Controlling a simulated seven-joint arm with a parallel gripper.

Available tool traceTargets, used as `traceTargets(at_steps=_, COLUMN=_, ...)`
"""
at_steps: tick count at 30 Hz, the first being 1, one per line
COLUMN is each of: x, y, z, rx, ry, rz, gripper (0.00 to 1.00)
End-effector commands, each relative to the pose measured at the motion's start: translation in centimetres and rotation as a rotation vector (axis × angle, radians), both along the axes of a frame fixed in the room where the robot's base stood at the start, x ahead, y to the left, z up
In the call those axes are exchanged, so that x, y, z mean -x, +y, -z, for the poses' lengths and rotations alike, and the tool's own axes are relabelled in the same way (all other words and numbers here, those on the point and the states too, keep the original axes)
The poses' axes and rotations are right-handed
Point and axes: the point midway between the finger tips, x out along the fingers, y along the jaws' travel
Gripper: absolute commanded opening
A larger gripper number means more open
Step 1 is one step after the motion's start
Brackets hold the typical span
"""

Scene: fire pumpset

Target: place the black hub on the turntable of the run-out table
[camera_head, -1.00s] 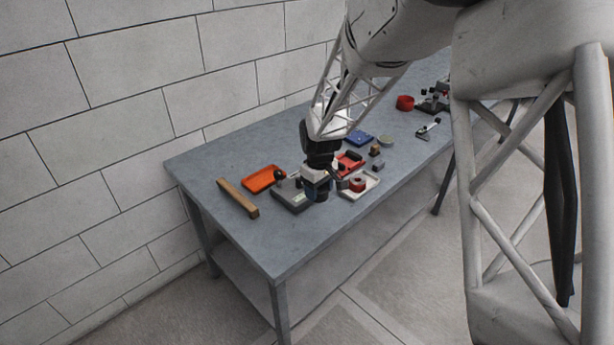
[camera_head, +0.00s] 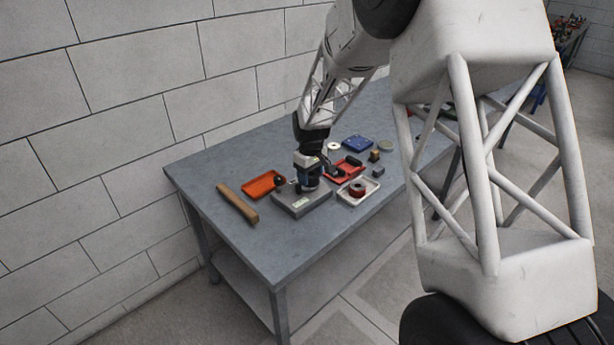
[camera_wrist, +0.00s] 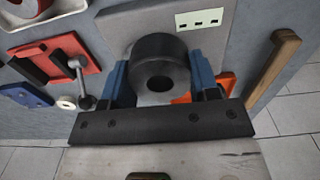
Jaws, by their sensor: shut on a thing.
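My gripper (camera_head: 309,183) is over the grey run-out table (camera_head: 303,204), a flat block with a pale label, on the bench. In the wrist view its two blue fingers (camera_wrist: 158,85) are shut on the black hub (camera_wrist: 158,48), a thick ring with a central hole facing the camera. The grey plate of the run-out table (camera_wrist: 128,22) shows behind the hub. The turntable itself is hidden behind the hub and gripper. I cannot tell whether the hub touches it or hangs just above.
An orange tray (camera_head: 264,184) and a wooden bar (camera_head: 237,204) lie to the left. A red tray (camera_head: 343,171), a white tray (camera_head: 345,198) with a red spool (camera_head: 357,189), and a blue tray (camera_head: 357,143) lie to the right. The bench's front left corner is clear.

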Motion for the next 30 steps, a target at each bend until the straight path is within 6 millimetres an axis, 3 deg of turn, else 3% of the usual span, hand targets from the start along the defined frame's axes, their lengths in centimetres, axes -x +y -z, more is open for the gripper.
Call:
traceTargets(at_steps=12, x=-4.4, y=1.1, z=0.4, rx=0.000, ry=0.000, rz=0.000, gripper=0.17)
traceTargets(at_steps=30, x=-4.9, y=1.2, z=1.0, rx=0.000, ry=0.001, rz=0.000, gripper=0.17)
